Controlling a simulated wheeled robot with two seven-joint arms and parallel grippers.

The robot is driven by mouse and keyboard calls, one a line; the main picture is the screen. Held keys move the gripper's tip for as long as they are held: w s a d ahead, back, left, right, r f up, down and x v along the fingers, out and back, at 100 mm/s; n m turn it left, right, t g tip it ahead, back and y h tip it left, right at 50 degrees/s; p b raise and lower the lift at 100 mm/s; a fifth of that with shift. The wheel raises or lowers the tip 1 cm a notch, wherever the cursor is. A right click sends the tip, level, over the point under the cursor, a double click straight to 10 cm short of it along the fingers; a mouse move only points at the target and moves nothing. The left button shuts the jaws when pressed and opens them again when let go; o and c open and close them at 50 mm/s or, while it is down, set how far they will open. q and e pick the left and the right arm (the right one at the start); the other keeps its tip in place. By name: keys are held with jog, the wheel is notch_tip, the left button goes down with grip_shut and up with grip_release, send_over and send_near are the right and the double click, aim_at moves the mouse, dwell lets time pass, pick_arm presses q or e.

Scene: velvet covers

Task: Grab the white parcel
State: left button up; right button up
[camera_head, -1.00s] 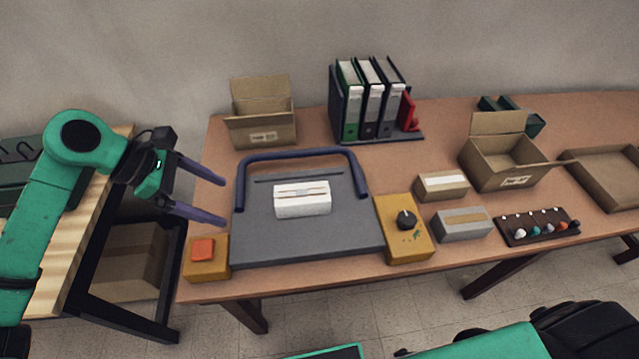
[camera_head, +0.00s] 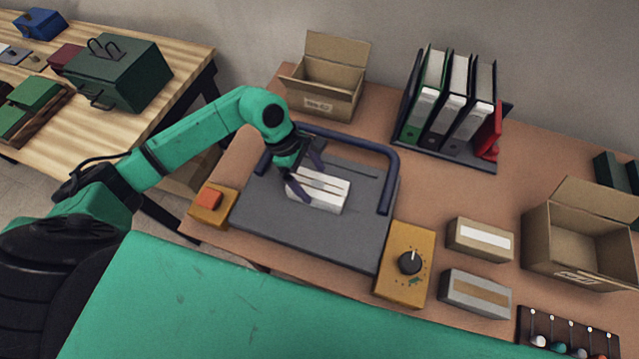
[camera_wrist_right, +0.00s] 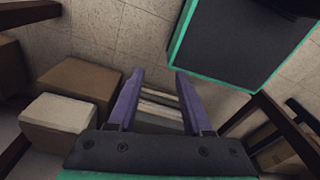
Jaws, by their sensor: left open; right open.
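The white parcel (camera_head: 325,193) lies on a dark grey plate (camera_head: 300,232) with a blue bar frame over its back part. My left gripper (camera_head: 305,176) is open at the parcel's left end, its fingers beside or around that end; I cannot tell whether they touch it. My right gripper (camera_wrist_right: 162,98) shows in the right wrist view, open and with nothing between its fingers, over the floor. The parcel does not show in that view.
The blue bar (camera_head: 387,185) stands around the plate. An orange-button box (camera_head: 210,200) is at left, a yellow dial box (camera_head: 408,265) at right. Further right are a tan box (camera_head: 479,241), a grey box (camera_head: 475,296) and an open carton (camera_head: 585,245). Binders (camera_head: 450,115) stand behind.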

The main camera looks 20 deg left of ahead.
aim_at(314, 183)
pick_arm(q)
jog(key=p+x, duration=0.1)
jog(key=x, duration=0.3)
jog(key=shift+s+d+p, duration=0.15)
jog(key=shift+s+p, duration=0.05)
jog(key=shift+p, duration=0.15)
jog(key=shift+f, duration=0.1)
jog(key=c, duration=1.3)
grip_shut()
jog(key=shift+w, duration=0.1)
pick_arm(e)
jog(key=shift+w+d+r, duration=0.1)
jog(key=shift+w+r, duration=0.1)
jog(key=shift+r, duration=0.45)
jog(key=shift+w+r, duration=0.15)
jog(key=shift+r, duration=0.45)
